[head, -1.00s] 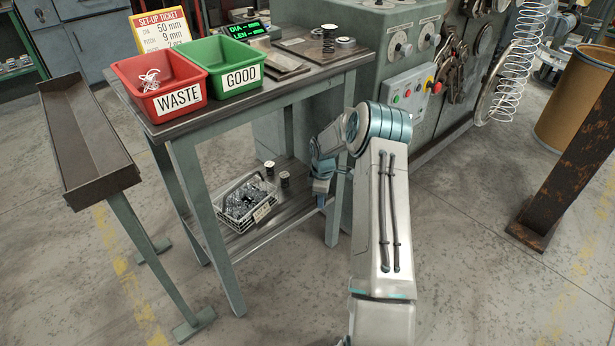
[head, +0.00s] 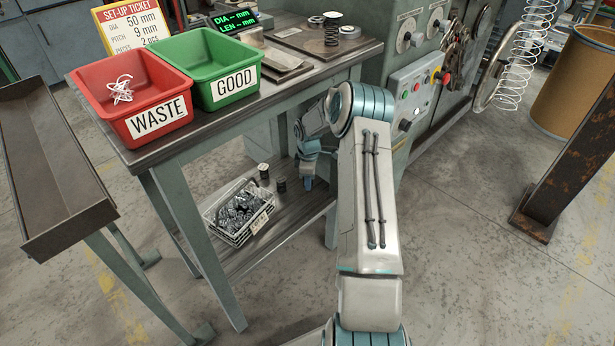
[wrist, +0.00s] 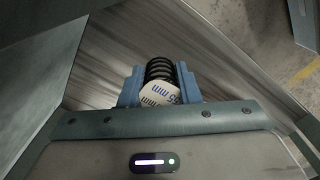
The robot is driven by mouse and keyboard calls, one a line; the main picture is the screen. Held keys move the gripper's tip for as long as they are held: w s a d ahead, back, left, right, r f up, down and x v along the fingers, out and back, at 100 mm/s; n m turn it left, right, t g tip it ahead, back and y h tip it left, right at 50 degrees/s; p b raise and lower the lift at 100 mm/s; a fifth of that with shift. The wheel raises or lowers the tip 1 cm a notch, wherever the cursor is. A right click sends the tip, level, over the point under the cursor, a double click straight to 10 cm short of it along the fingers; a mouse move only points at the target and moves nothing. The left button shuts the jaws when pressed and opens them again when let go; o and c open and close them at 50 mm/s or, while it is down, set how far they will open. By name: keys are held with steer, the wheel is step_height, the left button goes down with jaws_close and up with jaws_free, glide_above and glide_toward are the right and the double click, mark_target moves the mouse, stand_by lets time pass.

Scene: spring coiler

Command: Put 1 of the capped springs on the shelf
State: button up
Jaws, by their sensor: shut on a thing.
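In the head view my gripper (head: 307,182) is low, over the right part of the lower shelf (head: 245,255) under the bench; the held spring cannot be made out there. Two small dark upright cylinders with pale tops, like capped springs (head: 263,171), stand on the shelf left of my gripper. I cannot tell whether the held spring touches the shelf.
A wire basket (head: 232,235) of metal parts fills the shelf's left part. A bench leg (head: 335,222) stands close to my gripper. On the bench top are the red WASTE bin (head: 160,120), the green GOOD bin (head: 240,85) and another dark spring (head: 332,30). The shelf's front right is bare.

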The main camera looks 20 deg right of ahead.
mark_target(309, 199)
steer(key=shift+f+b, duration=1.75)
steer(key=shift+f, duration=1.2)
steer(key=shift+f+b, duration=0.3)
steer(key=shift+f, duration=0.25)
steer(key=o, duration=1.1)
